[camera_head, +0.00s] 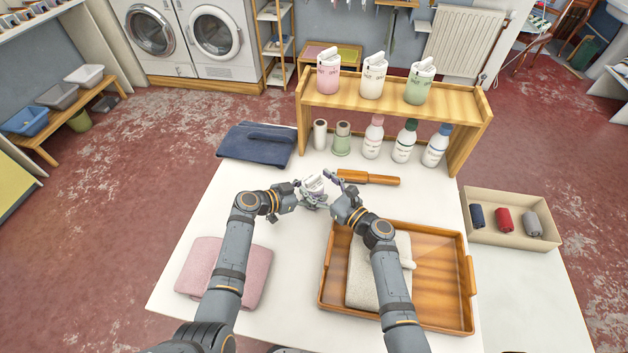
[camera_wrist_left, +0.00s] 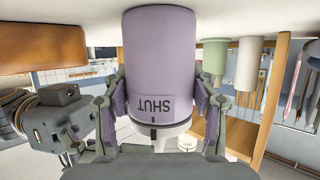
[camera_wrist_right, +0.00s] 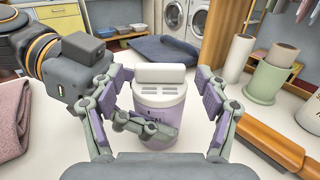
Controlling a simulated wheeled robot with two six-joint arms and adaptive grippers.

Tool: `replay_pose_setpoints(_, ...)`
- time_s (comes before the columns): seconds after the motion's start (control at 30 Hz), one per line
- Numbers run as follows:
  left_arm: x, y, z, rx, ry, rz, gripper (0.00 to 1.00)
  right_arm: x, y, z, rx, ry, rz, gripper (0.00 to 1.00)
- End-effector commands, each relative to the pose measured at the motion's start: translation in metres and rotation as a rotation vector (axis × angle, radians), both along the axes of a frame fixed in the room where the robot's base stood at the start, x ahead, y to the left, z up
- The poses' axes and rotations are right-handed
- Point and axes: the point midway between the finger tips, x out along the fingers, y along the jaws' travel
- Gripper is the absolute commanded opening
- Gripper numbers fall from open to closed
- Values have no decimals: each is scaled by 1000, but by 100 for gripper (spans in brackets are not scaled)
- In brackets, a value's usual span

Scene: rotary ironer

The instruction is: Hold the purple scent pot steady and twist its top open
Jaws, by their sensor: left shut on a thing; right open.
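The purple scent pot (camera_head: 314,184) stands upright on the white table, with a pale top. In the left wrist view its purple body (camera_wrist_left: 160,50) appears upside down, with a label reading SHUT. My left gripper (camera_wrist_left: 160,98) is shut on the pot's body, one finger on each side. In the right wrist view the white and grey top (camera_wrist_right: 160,78) faces me, and a left gripper finger crosses the body. My right gripper (camera_wrist_right: 165,88) is open, its fingers apart on either side of the top with gaps. The head view partly hides the pot behind both grippers.
A wooden-handled brush (camera_head: 368,178) lies just behind my right gripper. A wooden tray (camera_head: 440,290) with a pale towel is at right front. A pink towel (camera_head: 225,270) lies at left front. A wooden shelf (camera_head: 400,100) with bottles stands behind; folded denim (camera_head: 255,145) lies back left.

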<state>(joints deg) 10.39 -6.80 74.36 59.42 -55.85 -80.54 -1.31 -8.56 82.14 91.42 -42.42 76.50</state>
Motion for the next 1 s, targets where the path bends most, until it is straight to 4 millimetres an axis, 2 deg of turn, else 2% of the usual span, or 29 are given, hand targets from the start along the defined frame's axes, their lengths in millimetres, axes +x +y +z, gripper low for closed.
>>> replay_pose_setpoints(0.13,0,0,0,0,0,0,21,10,9,1,1,0,1,75)
replay_pose_setpoints(0.43,0,0,0,-1,1,0,21,11,11,0,-1,1,1,74)
replay_pose_setpoints(0.83,0,0,0,0,0,0,21,11,11,0,-1,0,1,20)
replay_pose_setpoints(1.0,0,0,0,0,0,0,21,11,11,0,-2,-1,10,19)
